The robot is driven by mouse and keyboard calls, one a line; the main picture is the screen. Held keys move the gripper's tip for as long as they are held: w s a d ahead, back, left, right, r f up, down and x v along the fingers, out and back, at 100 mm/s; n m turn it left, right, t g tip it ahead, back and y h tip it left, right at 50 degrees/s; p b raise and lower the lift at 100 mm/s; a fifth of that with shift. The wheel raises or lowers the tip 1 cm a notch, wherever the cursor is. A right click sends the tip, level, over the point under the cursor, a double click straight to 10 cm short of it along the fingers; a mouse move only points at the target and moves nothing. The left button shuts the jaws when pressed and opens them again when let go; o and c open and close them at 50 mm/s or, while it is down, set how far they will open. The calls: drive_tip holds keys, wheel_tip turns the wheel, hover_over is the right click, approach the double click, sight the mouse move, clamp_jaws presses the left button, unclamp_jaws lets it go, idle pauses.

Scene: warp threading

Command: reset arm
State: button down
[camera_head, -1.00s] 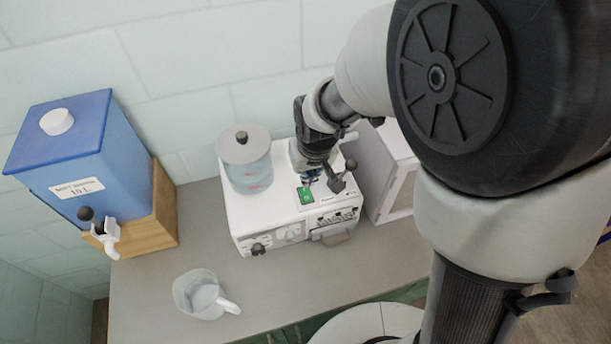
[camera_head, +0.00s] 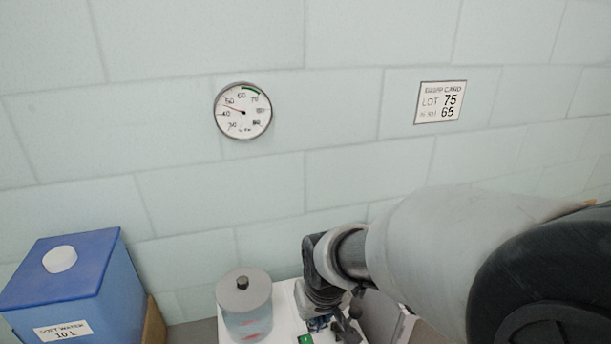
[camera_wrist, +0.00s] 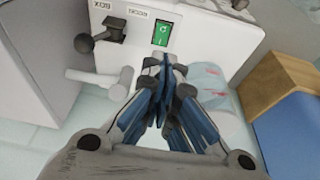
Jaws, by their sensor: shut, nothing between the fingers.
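My gripper (camera_head: 318,322) is over the white machine (camera_head: 285,308) at the bottom of the head view. In the wrist view my gripper (camera_wrist: 166,72) has its blue-padded fingers together with nothing between them. The machine's white panel (camera_wrist: 205,30) lies beyond the fingertips, with a green switch (camera_wrist: 162,33) and a black-knobbed lever (camera_wrist: 100,36). I cannot tell whether the fingertips touch the machine. My arm reaches in from the right of the head view.
A clear tank with a grey lid (camera_head: 243,290) stands on the machine. A blue water box (camera_head: 85,280) is at the left.

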drive_tip(key=s+d+r+m+b, duration=0.1)
drive_tip(key=s+d+b, duration=0.2)
drive_tip(key=s+d, duration=0.3)
drive_tip(key=s+d+r+m+t+b, duration=0.1)
drive_tip(key=s+d+b, duration=0.3)
drive_tip(key=s, duration=0.8)
drive_tip(key=shift+d+r+m+t+h+b, duration=0.35)
drive_tip(key=shift+d+r+m, duration=0.25)
drive_tip(key=shift+d+r, duration=0.25)
drive_tip(key=shift+f, duration=0.1)
